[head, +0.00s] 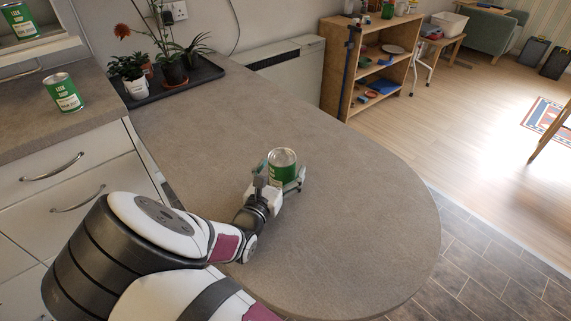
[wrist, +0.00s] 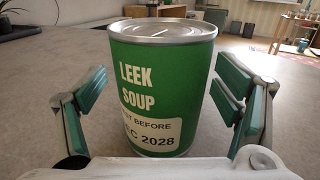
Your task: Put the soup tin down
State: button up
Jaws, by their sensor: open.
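A green leek soup tin (head: 282,166) with a silver lid stands upright on the grey counter (head: 350,220). It fills the middle of the wrist view (wrist: 160,85), where its label faces me. My gripper (head: 280,181) is at the tin, low over the counter, with its fingers spread on either side. In the wrist view my gripper (wrist: 161,108) is open, with a gap between each finger pad and the tin. The tin's lowest edge is partly hidden by my gripper's body in the wrist view.
Another leek soup tin (head: 63,92) stands on the left counter, and one more (head: 19,20) is at the top left corner. Potted plants (head: 172,69) stand on a dark tray (head: 196,82) at the back. The counter right of my gripper is clear up to its rounded edge.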

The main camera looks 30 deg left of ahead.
jog(key=shift+w, duration=0.25)
jog(key=c, duration=1.7)
jog(key=shift+r, duration=0.1)
jog(key=shift+c, duration=0.9)
jog(key=shift+r, duration=0.1)
